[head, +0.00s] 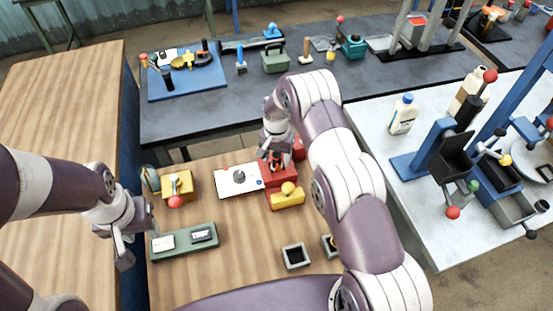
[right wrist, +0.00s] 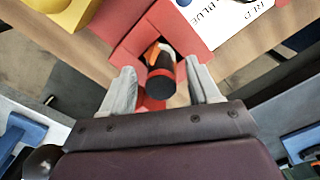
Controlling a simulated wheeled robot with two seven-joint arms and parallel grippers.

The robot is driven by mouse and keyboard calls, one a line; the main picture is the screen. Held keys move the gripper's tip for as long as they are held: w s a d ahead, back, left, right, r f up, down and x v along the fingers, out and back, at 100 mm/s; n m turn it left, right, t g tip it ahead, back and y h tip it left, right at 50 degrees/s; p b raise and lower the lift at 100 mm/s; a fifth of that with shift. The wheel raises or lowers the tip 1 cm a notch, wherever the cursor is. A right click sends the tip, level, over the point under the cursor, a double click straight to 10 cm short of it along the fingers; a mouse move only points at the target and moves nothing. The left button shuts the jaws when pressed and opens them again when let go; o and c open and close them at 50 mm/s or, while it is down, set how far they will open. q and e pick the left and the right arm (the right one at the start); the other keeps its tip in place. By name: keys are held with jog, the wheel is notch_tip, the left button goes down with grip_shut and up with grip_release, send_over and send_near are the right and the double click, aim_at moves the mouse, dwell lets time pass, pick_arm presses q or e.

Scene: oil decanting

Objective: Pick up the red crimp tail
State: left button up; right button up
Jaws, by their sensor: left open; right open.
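A part that looks like the red crimp tail shows in the right wrist view (right wrist: 161,78), with a dark round end, a red rim and an orange-and-white section. It sits at a red holder (right wrist: 150,28), which in the head view (head: 282,177) stands near the table's far edge. My right gripper (head: 276,163) is over that holder. In the right wrist view its open fingers (right wrist: 162,88) lie on either side of the part, with gaps visible. My left gripper (head: 124,257) is open and empty at the left of the table, beside a green tray (head: 184,250).
A white card (head: 240,179) with a grey piece lies left of the holder. A yellow block (head: 287,201) is in front of it. A yellow stand with a red knob (head: 178,187) is at the left.

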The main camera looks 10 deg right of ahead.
jog(key=shift+w+f, duration=0.1)
jog(key=shift+f, duration=0.65)
grip_shut()
jog(key=shift+r, duration=0.1)
